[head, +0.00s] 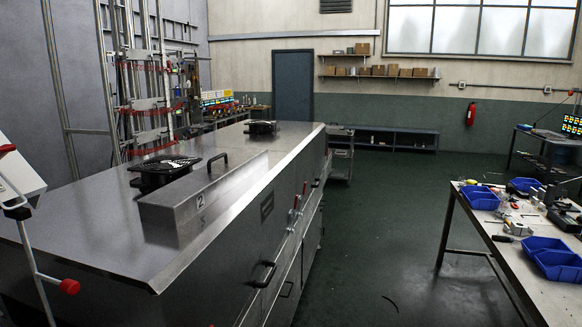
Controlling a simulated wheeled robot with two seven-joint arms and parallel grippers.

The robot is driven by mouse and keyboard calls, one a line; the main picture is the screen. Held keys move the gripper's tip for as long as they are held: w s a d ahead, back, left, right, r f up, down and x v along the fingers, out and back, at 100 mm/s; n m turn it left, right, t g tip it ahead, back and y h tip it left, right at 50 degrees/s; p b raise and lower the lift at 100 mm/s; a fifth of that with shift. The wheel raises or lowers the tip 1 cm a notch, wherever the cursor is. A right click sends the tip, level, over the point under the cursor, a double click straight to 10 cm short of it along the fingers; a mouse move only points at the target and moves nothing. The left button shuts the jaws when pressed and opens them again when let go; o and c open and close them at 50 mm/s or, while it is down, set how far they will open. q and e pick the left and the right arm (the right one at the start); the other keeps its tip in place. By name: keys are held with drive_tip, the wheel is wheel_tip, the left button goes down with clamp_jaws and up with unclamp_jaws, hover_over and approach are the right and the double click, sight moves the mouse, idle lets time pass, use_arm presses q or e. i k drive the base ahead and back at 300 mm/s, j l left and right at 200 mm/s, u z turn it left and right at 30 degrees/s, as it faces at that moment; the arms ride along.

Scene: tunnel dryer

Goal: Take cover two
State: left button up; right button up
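Cover two is a long grey metal box-shaped cover (232,188) marked with a "2" on its near face. It sits on the steel top of the tunnel dryer (90,222) in the head view, left of the middle. A dark bar handle (217,160) stands up from the cover's top. Neither of my grippers shows in the head view, and nothing is seen touching the cover.
A black fan unit (162,172) stands just behind the cover, and another (262,128) is farther back on the dryer. A workbench with blue bins (545,252) is at right. The green floor (375,240) between is mostly open.

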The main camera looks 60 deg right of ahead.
sight(172, 206)
drive_tip(key=z, duration=1.7)
drive_tip(key=i+l+u, duration=0.2)
drive_tip(key=i+l, duration=0.15)
drive_tip(key=l, duration=0.3)
drive_tip(key=i+l+u, duration=0.1)
drive_tip(key=l, duration=0.2)
drive_tip(key=i+l+u, duration=0.1)
drive_tip(key=l, duration=0.25)
drive_tip(key=i, duration=0.1)
